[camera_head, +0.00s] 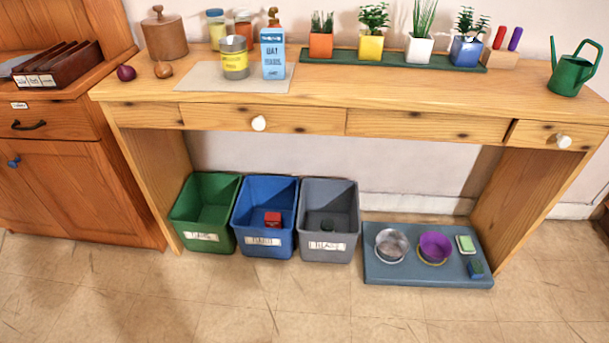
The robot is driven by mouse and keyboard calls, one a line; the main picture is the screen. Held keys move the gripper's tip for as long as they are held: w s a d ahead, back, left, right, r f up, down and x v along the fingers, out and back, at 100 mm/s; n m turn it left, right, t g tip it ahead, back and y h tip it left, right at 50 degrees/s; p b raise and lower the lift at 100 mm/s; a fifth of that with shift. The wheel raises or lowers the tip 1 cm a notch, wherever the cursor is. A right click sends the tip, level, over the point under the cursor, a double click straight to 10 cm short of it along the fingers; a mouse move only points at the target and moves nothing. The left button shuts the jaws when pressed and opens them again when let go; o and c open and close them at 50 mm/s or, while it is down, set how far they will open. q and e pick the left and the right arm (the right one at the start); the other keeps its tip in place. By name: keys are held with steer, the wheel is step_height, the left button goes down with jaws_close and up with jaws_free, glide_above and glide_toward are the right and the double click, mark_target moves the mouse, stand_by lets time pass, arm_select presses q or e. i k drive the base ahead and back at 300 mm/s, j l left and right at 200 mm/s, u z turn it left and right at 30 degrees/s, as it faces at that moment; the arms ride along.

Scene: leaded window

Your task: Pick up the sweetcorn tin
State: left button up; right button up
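A tin with a yellow label and a grey metal top (235,64) stands upright on a grey mat (200,78) on the wooden table. Its label is too small to read, so I cannot confirm that it is the sweetcorn tin. A blue and white carton (272,56) stands just right of it. Neither of my grippers is in view.
Jars (216,30) stand behind the tin, and a wooden canister (164,36) and onions (126,72) are to its left. Potted plants (371,45) line a green tray at the back. Green, blue and grey bins (328,190) stand below. The table's front right is clear.

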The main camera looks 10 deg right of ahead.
mark_target(233, 48)
steer(key=i+j, duration=0.25)
steer(key=i, duration=0.25)
steer(key=i+j, duration=0.3)
steer(key=i, duration=0.15)
steer(key=i+j, duration=0.25)
steer(key=i, duration=0.25)
